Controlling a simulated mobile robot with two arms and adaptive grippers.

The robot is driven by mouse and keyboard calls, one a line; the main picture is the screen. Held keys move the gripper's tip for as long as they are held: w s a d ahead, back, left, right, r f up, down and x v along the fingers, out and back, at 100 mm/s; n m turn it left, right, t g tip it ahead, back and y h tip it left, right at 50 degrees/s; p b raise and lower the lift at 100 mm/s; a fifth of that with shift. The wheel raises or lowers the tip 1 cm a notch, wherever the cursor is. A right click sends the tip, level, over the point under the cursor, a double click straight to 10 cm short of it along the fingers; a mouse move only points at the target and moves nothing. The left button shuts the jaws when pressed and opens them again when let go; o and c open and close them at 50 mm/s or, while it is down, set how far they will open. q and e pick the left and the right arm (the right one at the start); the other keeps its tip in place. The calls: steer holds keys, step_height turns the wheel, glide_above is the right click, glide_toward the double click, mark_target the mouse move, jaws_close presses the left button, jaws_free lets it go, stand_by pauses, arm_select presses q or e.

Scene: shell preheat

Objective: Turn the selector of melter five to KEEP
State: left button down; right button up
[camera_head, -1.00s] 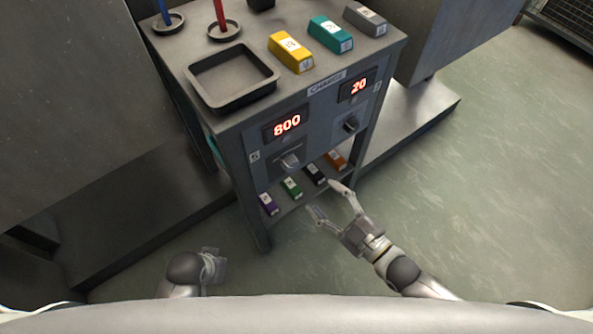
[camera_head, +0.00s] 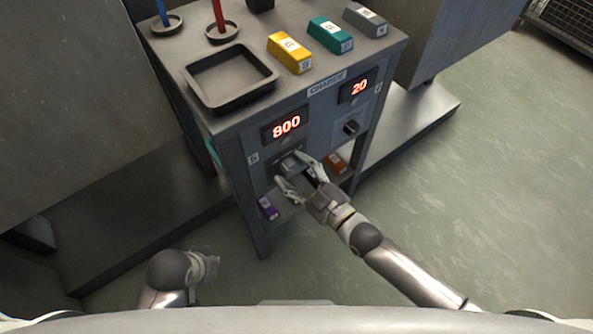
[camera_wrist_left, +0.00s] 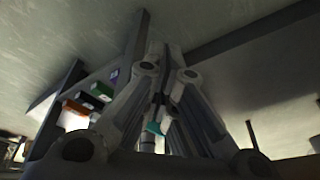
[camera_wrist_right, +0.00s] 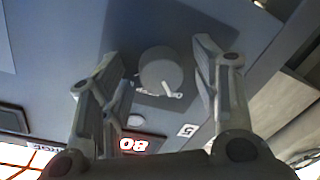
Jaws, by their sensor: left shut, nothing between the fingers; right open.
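The selector of melter five is a round grey knob (camera_wrist_right: 160,70) with a pale pointer, on the grey cabinet front below the red 800 display (camera_head: 286,126). A "5" label (camera_wrist_right: 187,130) sits near it, also seen in the head view (camera_head: 253,158). My right gripper (camera_head: 290,169) is open in front of the knob. In the right wrist view its fingers stand on both sides of the knob, with gaps. The knob's setting words are not readable. My left gripper (camera_head: 208,263) is low at left, away from the cabinet; its fingers are shut and empty in the left wrist view (camera_wrist_left: 160,85).
A second dark knob (camera_head: 351,127) sits below the 20 display (camera_head: 359,87). A purple block (camera_head: 267,207) and an orange block (camera_head: 336,163) lie on the low shelf. The cabinet top holds a black tray (camera_head: 205,101) and several coloured blocks. Floor at right is clear.

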steer(key=c, duration=1)
